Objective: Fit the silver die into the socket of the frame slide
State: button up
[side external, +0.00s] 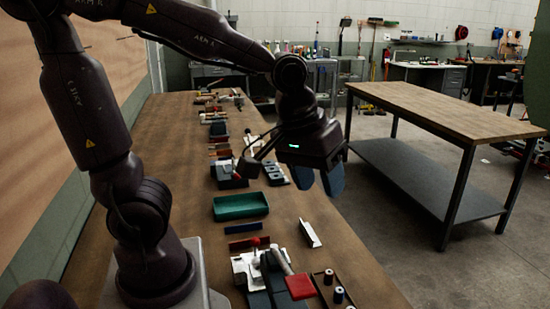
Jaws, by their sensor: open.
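My gripper (320,186) hangs over the right edge of the long workbench, its blue fingers pointing down and apart. It is open, with nothing seen between the fingers. I cannot surely pick out the silver die; small dark and light cylinders stand in a brown holder (318,291) at the bottom, right of the red block. A pale and dark fixture (258,279) with a grey cylinder (282,261) and a red block (300,287) stands near the front. Whether it holds the frame slide is unclear, and no socket can be made out.
A green tray (240,207) lies mid-bench, with a blue bar (243,228) and a pale angled piece (310,233) near it. Dark blocks (228,176) and several tools crowd the far bench. A separate wooden table (450,108) stands right, across open floor.

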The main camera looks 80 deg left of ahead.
jog(key=s+a+r+m+t, duration=0.1)
jog(key=s+r+m, duration=0.2)
jog(key=s+m, duration=0.2)
jog(key=shift+s+r+t, duration=0.25)
jog(key=shift+s+t, duration=0.15)
jog(key=shift+o, duration=0.5)
jog(key=shift+s+a+r+m, duration=0.15)
jog(key=shift+s+r+m, duration=0.05)
jog(key=shift+s+m, duration=0.45)
jog(key=shift+w, duration=0.1)
